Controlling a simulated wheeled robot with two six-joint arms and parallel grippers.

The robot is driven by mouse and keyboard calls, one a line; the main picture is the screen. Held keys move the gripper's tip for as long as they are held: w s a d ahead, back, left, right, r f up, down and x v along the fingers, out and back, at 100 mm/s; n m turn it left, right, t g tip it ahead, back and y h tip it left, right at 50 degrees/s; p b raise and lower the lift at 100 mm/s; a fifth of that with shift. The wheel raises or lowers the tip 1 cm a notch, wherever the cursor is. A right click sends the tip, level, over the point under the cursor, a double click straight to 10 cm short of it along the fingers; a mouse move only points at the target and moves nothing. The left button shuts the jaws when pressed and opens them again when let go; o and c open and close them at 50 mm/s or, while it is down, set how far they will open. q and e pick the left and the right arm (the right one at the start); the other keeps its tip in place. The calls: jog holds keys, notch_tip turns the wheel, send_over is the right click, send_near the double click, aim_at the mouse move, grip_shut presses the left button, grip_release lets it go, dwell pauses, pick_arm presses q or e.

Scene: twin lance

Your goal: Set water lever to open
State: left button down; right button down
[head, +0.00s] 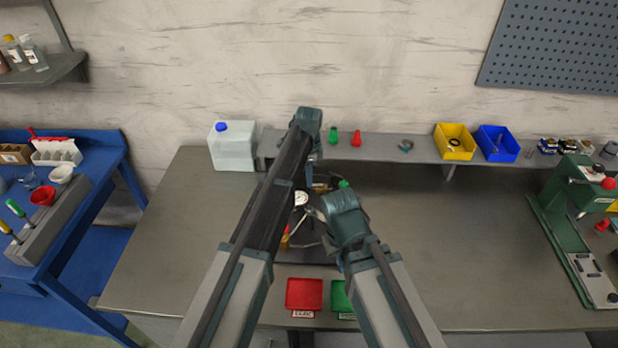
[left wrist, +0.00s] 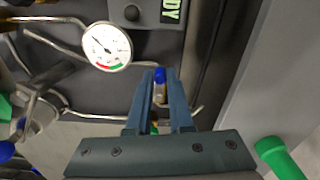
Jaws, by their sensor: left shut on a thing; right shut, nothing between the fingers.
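A small lever with a blue tip (left wrist: 160,76) stands between the fingers of my left gripper (left wrist: 160,100) in the left wrist view. The fingers are shut on it; its lower part is partly hidden, and I cannot read its position. In the head view my left gripper (head: 310,175) points down at the rig at the back of the bench, and the lever is hidden there. A round white gauge (left wrist: 106,46) is beside the fingers and also shows in the head view (head: 300,198). My right gripper (head: 314,212) is shut and empty, lower, near the gauge.
A water jug (head: 232,150) stands at the back left. A shelf (head: 385,148) behind holds red and green pieces, a yellow bin (head: 455,142) and a blue bin (head: 497,143). A red tray (head: 304,295) and a green tray (head: 341,297) lie in front. The bench's right half is mostly clear.

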dwell(0.4)
pick_arm(q)
jog(key=c, duration=0.8)
grip_release()
pick_arm(e)
jog(key=shift+r, duration=0.1)
pick_arm(q)
notch_tip(320, 180, up, 14)
jog(key=p, duration=1.4)
pick_arm(e)
notch_tip(320, 180, up, 14)
pick_arm(q)
jog(key=shift+f, duration=0.1)
pick_arm(e)
jog(key=shift+f, duration=0.2)
